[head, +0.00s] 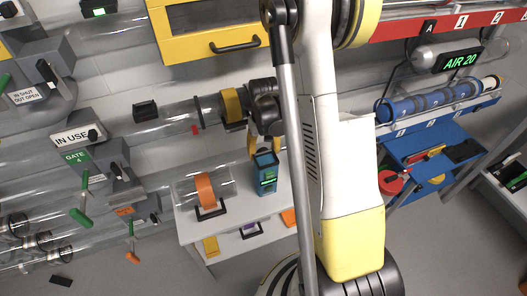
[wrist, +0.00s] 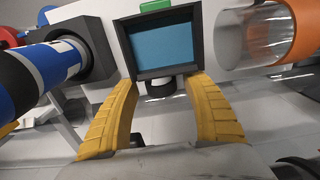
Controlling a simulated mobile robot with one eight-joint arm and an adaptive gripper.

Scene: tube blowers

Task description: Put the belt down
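I cannot make out a thing that is clearly a belt. The most belt-like thing is an orange band (head: 205,190) around a clear tube on the white cabinet; it also shows at the right of the wrist view (wrist: 291,30). My gripper (head: 263,148) points down above a teal box with a green display (head: 266,173). In the wrist view, the yellow fingers of my gripper (wrist: 163,82) stand apart with nothing seen held between them. Their tips are near the lower edge of the box's dark frame (wrist: 160,73); I cannot tell whether they touch it.
The white cabinet (head: 191,232) carries the box and clear tube. Blue canisters (head: 432,102) lie in a rack on the right above a blue bench (head: 431,148). Clear pipes and gate levers (head: 80,217) crowd the left.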

